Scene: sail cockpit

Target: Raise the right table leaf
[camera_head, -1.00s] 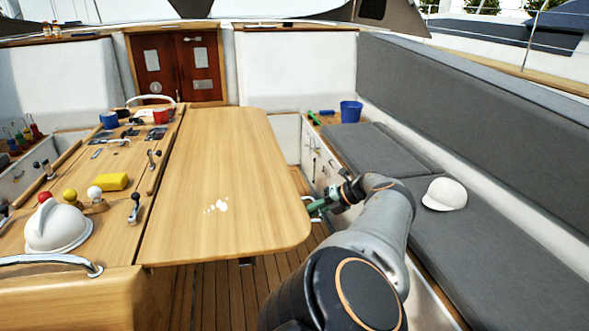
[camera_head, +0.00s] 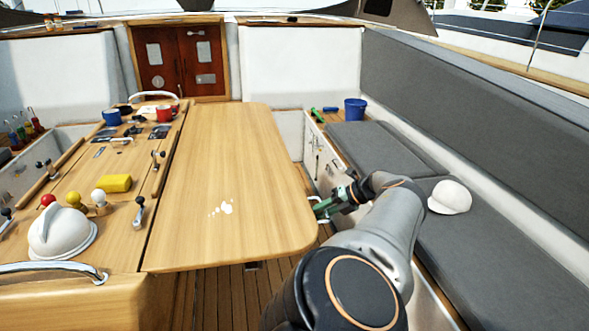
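The right table leaf (camera_head: 232,170) is a light wood panel, joined along its left edge to the fixed middle of the table (camera_head: 118,158). It looks raised, about level with the middle part. My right gripper (camera_head: 318,209) is at the leaf's right edge, towards the near corner. Its green fingers are close to or touching the edge; their gap is too small to make out. My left gripper does not show.
A white dome (camera_head: 58,235), a yellow sponge-like block (camera_head: 115,183) and levers sit on the table's middle. A grey bench (camera_head: 490,240) with a white cap (camera_head: 449,197) runs along the right. A blue bucket (camera_head: 354,109) stands at its far end.

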